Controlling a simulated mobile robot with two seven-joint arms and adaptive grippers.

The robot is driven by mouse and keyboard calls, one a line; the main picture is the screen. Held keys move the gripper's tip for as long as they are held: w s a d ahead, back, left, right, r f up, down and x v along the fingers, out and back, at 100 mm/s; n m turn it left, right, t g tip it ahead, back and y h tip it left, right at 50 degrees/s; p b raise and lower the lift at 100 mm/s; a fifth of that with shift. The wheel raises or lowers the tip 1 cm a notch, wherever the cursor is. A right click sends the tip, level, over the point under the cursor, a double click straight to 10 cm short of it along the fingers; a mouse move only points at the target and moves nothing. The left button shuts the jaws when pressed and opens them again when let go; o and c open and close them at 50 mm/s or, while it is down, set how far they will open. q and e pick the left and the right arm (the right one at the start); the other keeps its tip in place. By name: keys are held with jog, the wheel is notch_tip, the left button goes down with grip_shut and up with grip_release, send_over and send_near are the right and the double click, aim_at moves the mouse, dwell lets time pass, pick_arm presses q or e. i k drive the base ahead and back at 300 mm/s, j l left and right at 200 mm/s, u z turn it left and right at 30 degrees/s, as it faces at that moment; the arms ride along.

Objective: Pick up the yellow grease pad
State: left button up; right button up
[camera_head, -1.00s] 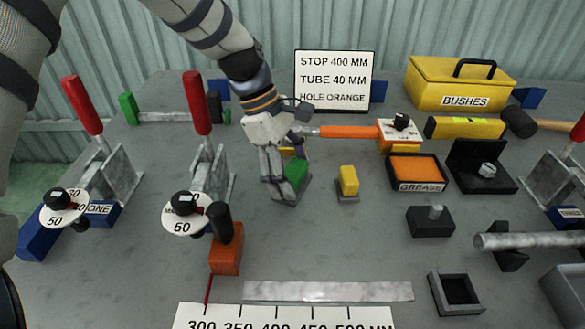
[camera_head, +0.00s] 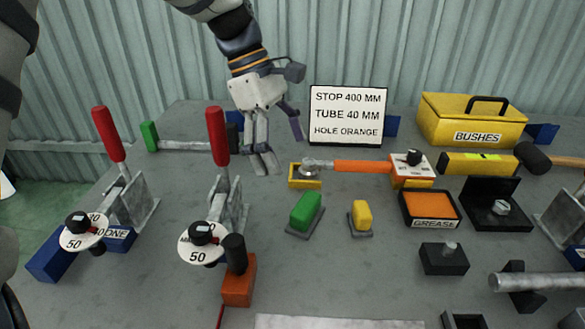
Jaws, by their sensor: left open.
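The yellow grease pad (camera_head: 361,215) sits on a small grey base on the bench, near the middle of the head view. A green pad (camera_head: 306,210) on a similar base stands just left of it. My left gripper (camera_head: 282,158) is open and empty, up and to the left of both pads, near the red-handled clamp. It is apart from the yellow pad. My right gripper is not in view.
An orange tray labelled GREASE (camera_head: 430,207) is right of the yellow pad. An orange-handled tool (camera_head: 362,166) lies behind it. A sign (camera_head: 346,116) and a yellow BUSHES box (camera_head: 472,120) stand at the back. Red-handled clamps (camera_head: 217,137) stand left.

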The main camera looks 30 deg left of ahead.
aim_at(360, 218)
jog(key=k+l, duration=1.15)
jog(key=k, duration=0.15)
